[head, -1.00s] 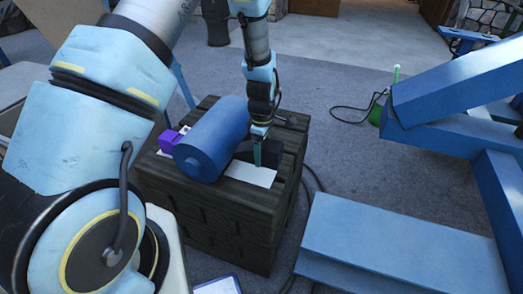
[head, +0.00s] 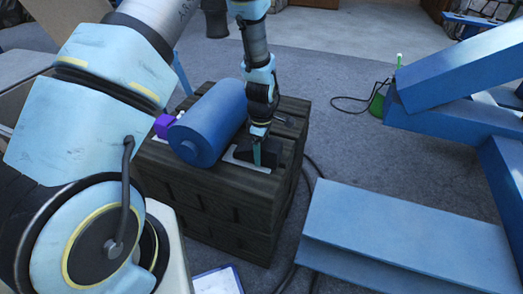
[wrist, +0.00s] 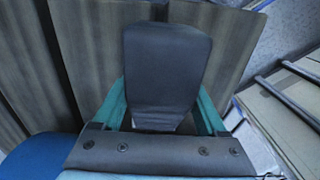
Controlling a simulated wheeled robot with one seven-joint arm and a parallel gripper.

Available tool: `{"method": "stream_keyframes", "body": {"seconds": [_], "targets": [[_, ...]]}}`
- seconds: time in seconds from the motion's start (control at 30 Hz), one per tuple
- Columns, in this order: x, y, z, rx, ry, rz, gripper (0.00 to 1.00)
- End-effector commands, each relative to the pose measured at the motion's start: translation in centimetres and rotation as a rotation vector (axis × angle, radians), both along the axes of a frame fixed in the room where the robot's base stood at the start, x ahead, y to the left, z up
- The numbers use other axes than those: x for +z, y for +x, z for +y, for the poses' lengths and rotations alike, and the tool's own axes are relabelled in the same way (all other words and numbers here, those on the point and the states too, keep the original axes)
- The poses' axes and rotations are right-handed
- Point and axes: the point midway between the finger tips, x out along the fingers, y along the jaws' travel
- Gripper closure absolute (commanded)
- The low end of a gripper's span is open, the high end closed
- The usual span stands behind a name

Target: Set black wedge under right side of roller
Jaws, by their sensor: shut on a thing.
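The blue roller (head: 208,122) lies on top of a dark wooden crate (head: 228,206). The black wedge (head: 271,153) is at the right side of the roller, low over the crate top. My gripper (head: 259,150) points down with its teal fingers shut on the wedge. In the wrist view the wedge (wrist: 163,70) sits between the two fingers, and a corner of the roller (wrist: 38,158) shows at lower left. A gap seems to remain between wedge and roller; whether the wedge touches the crate top I cannot tell.
A purple block (head: 164,125) sits at the roller's left side. A pale strip (head: 238,160) lies on the crate top, partly covered. A large blue beam (head: 400,240) stands to the right, and a cable runs on the floor beside the crate.

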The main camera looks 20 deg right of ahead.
Motion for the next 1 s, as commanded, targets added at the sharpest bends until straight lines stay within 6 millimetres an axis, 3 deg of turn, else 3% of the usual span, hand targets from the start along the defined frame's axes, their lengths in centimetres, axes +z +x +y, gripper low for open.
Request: {"method": "stream_keyframes", "body": {"seconds": [0.5,0.9,0.93,1.0], "targets": [[-0.5,2.2,2.3,0.000,-0.001,-0.001,1.00],[-0.5,2.5,2.6,-0.001,-0.001,-0.001,1.00],[-0.5,2.5,2.6,-0.001,-0.001,-0.001,0.23],[-0.5,2.5,2.6,-0.001,-0.001,-0.001,0.15]]}}
